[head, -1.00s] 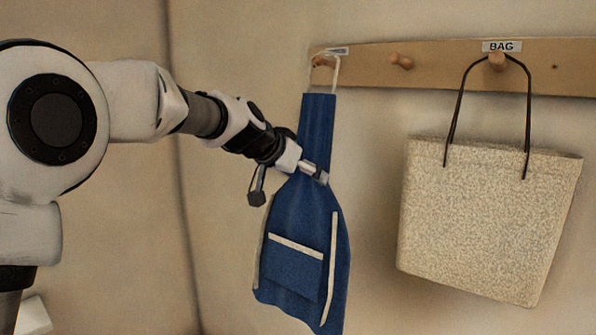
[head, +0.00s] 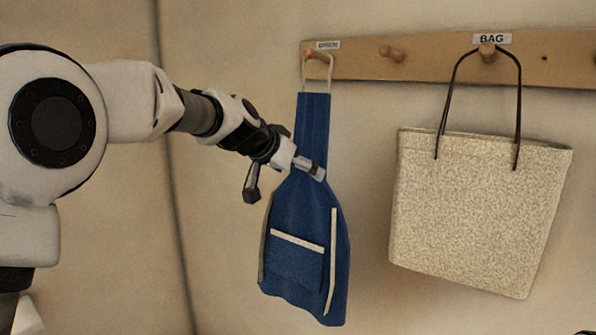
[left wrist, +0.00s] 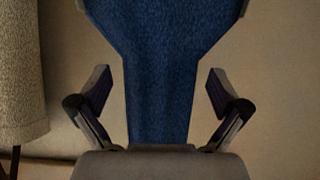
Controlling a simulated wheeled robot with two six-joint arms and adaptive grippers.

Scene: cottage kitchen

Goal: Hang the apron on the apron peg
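The blue apron (head: 313,150) with white trim hangs at the left end of the wooden rack. Its white neck loop (head: 330,75) passes over the apron peg (head: 316,57), below a small label. My left gripper (head: 283,180) is open in front of the apron's upper part, its fingers spread wide. In the left wrist view, the apron (left wrist: 165,65) runs between the two open fingers (left wrist: 160,92), with a gap on each side. Neither finger grips the cloth. Only a dark sliver shows at the head view's bottom right corner, perhaps my right gripper.
The rack (head: 440,68) continues right with bare pegs (head: 391,53) and a peg labelled BAG (head: 487,52). A speckled beige bag (head: 475,210) hangs there by dark handles. It also shows at the left wrist view's left edge (left wrist: 20,75). Wall space between apron and bag is clear.

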